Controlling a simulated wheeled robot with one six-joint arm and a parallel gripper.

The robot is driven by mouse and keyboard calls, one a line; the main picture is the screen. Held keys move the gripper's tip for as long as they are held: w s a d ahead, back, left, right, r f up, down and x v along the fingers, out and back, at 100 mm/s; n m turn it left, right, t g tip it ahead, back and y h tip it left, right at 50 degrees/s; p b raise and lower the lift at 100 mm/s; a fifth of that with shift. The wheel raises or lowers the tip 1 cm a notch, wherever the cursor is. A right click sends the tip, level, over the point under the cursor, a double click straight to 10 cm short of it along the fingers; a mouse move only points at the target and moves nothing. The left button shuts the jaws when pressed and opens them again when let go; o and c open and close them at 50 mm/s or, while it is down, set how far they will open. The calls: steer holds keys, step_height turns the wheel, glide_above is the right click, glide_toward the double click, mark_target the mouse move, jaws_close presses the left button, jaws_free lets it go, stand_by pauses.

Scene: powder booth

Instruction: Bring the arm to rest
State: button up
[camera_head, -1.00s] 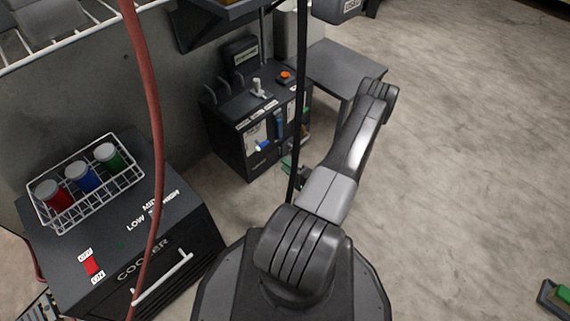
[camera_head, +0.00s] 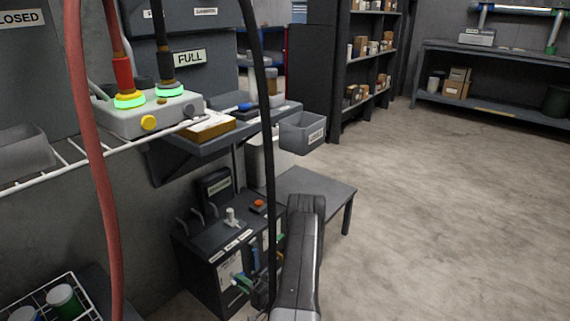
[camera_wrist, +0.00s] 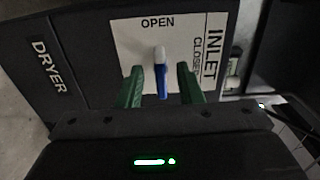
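My gripper (camera_wrist: 160,70) has two green fingers standing apart, one on each side of a small lever with a white top and blue end (camera_wrist: 162,82). Gaps show between the lever and both fingers. The lever sits on a white plate (camera_wrist: 130,24) marked OPEN, CLOSED and INLET, on the dark dryer (camera_wrist: 72,92). In the head view my gripper (camera_head: 243,286) is low at the dryer's front (camera_head: 204,287), partly hidden behind my dark arm and a hanging black cable. Whether the gripper touches the dryer I cannot tell.
A low grey table (camera_head: 318,186) stands beside the dryer. A shelf (camera_head: 205,147) with a grey bin (camera_head: 302,132) juts out above. A red hose (camera_head: 88,150) and the black cable (camera_head: 266,110) hang in front. Open floor (camera_head: 440,210) lies to the right.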

steer(key=shift+x, duration=1.3)
steer(key=p+v, duration=0.4)
steer(key=v, duration=1)
steer(key=b+x, duration=0.4)
steer(key=x, duration=1)
steer(key=shift+w+a+b, duration=0.1)
steer(key=shift+a+b, duration=0.05)
steer(key=shift+b, duration=0.2)
steer(key=shift+r+m, duration=0.1)
steer(key=shift+m, duration=0.8)
steer(key=m, duration=0.6)
steer(key=shift+r, duration=0.1)
